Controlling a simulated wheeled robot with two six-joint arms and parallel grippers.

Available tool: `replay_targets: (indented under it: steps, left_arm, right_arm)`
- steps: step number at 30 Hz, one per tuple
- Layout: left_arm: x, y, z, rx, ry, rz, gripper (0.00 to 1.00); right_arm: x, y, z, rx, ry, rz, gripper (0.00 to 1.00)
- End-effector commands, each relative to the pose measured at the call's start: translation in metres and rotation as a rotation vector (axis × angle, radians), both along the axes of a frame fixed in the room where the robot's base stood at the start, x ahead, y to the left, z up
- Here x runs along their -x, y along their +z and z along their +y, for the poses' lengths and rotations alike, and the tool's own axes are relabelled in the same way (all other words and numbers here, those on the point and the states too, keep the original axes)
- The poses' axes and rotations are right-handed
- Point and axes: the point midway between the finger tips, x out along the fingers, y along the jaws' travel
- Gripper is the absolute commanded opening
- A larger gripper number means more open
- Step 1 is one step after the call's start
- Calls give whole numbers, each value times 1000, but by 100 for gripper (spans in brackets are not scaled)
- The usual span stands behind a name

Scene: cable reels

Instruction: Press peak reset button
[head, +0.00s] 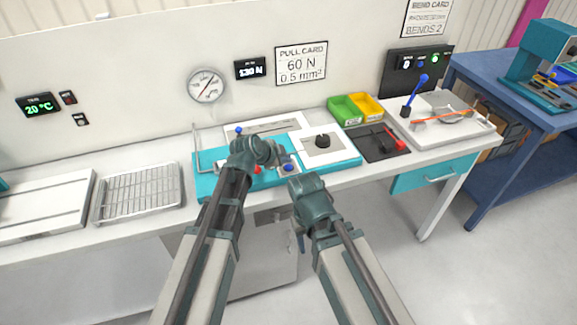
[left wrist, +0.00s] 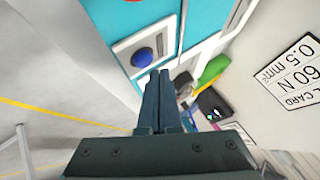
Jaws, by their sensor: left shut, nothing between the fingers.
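A round blue button (head: 289,168) sits on a small pale plate at the front of the turquoise pull tester (head: 207,188). The button also shows in the left wrist view (left wrist: 142,57), just beyond and left of my fingertips. No label on it is readable. My left gripper (head: 281,158) is over the tester, close to the button; its fingers (left wrist: 163,75) are shut and empty. I cannot tell whether they touch the button. My right gripper (head: 296,186) is in front of the bench edge, below the button; its fingers are not clear.
A red part (head: 257,169) lies left of the button, partly hidden by my left gripper. A black knob (head: 322,141) stands on a white plate to the right. Green (head: 345,111) and yellow bins (head: 367,106) are behind. A dial gauge (head: 206,85) hangs on the wall.

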Motion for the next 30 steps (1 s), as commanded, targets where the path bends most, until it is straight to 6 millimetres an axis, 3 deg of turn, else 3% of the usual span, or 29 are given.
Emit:
replay_targets:
  steps: [30]
  left_arm:
    - [0,-8,0,0,0,0,0]
  right_arm:
    - [0,-8,0,0,0,0,50]
